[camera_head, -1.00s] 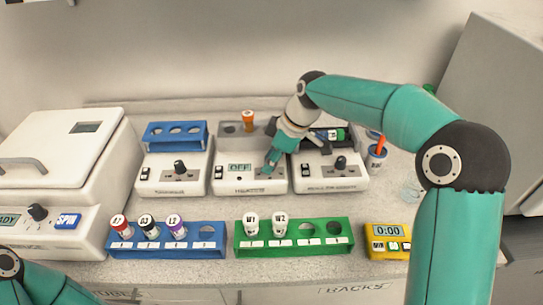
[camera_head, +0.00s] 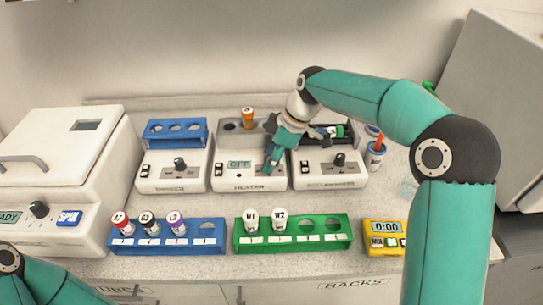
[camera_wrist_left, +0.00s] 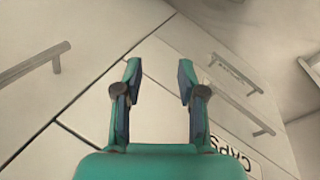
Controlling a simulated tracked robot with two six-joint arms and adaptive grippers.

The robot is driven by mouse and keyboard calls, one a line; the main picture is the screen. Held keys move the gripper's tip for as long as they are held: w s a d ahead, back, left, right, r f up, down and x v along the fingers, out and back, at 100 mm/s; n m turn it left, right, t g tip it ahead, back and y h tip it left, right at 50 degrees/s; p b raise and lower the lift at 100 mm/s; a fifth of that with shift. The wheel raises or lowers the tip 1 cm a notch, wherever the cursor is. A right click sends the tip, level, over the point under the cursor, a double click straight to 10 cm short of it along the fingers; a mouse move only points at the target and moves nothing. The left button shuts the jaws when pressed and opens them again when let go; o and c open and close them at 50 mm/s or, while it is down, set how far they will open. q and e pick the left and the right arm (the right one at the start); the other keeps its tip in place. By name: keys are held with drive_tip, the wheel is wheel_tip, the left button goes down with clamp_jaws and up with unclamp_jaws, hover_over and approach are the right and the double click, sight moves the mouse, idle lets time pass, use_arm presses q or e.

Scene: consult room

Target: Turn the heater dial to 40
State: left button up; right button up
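The heater (camera_head: 224,183) is the middle white unit on the bench, with an orange-capped tube (camera_head: 247,118) in its top. Its small display (camera_head: 238,165) reads OFF. My right gripper (camera_head: 271,163) reaches down to the right part of the heater's front panel, where its fingers cover the dial. I cannot see whether they grip the dial or how far apart they are. My left gripper (camera_wrist_left: 160,75) is open and empty in the left wrist view, in front of the cabinet fronts.
Similar white units with black knobs stand left (camera_head: 172,187) and right (camera_head: 325,183) of the heater. A blue rack (camera_head: 205,246), a green rack (camera_head: 290,244) and a yellow timer (camera_head: 384,227) line the front. A centrifuge (camera_head: 62,160) stands left.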

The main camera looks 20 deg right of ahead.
drive_tip(key=shift+r, duration=0.1)
drive_tip(key=v, duration=1.1)
drive_tip(key=shift+d+r, duration=0.25)
drive_tip(key=shift+r, duration=0.05)
drive_tip(key=shift+s+f, duration=0.1)
